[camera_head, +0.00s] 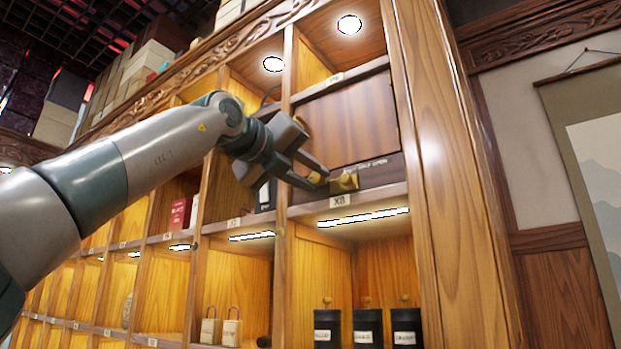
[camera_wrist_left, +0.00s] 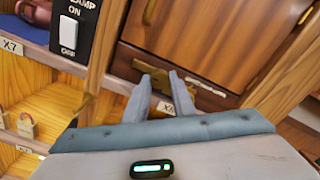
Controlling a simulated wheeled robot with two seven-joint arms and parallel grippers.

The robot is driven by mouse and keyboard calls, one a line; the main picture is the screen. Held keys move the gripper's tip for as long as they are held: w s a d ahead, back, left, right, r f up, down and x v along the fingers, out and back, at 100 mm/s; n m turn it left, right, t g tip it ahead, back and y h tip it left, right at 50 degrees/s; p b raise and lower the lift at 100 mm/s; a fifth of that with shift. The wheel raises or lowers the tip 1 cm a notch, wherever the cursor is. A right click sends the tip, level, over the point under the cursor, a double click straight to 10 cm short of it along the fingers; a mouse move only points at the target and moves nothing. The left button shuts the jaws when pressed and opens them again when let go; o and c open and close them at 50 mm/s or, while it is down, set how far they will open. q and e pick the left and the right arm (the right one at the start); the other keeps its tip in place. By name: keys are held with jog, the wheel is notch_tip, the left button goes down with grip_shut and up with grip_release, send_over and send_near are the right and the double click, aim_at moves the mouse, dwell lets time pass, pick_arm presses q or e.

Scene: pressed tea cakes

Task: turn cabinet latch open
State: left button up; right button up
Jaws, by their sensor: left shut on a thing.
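The cabinet door (camera_head: 350,122) is a brown wooden panel in an upper shelf bay, and looks closed; it also shows in the wrist view (camera_wrist_left: 190,32). A brass latch (camera_head: 344,181) sits on the dark strip below it, beside small white lettering too blurred to read fully. My left gripper (camera_head: 318,181) reaches in from the left, with its fingertips at the latch's left end, shut on a gold-coloured part of it. My right gripper is not in view.
A shelf tag (camera_head: 340,201) marks the ledge below the latch. Black canisters (camera_head: 367,328) stand in the bay underneath. A black lamp switch box (camera_wrist_left: 72,32) is left of the door in the wrist view. A wooden post (camera_head: 430,150) borders the right side.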

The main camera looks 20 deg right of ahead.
pick_arm(q)
jog(key=shift+r, duration=0.1)
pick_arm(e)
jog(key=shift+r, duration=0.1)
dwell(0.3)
pick_arm(q)
jog(key=o, duration=1.1)
jog(key=shift+c, duration=0.2)
jog(key=shift+a, duration=0.1)
jog(key=shift+s+a, duration=0.15)
pick_arm(e)
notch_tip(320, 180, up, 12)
jog(key=b, duration=0.5)
pick_arm(q)
jog(key=b+v, duration=0.2)
jog(key=v, duration=1.5)
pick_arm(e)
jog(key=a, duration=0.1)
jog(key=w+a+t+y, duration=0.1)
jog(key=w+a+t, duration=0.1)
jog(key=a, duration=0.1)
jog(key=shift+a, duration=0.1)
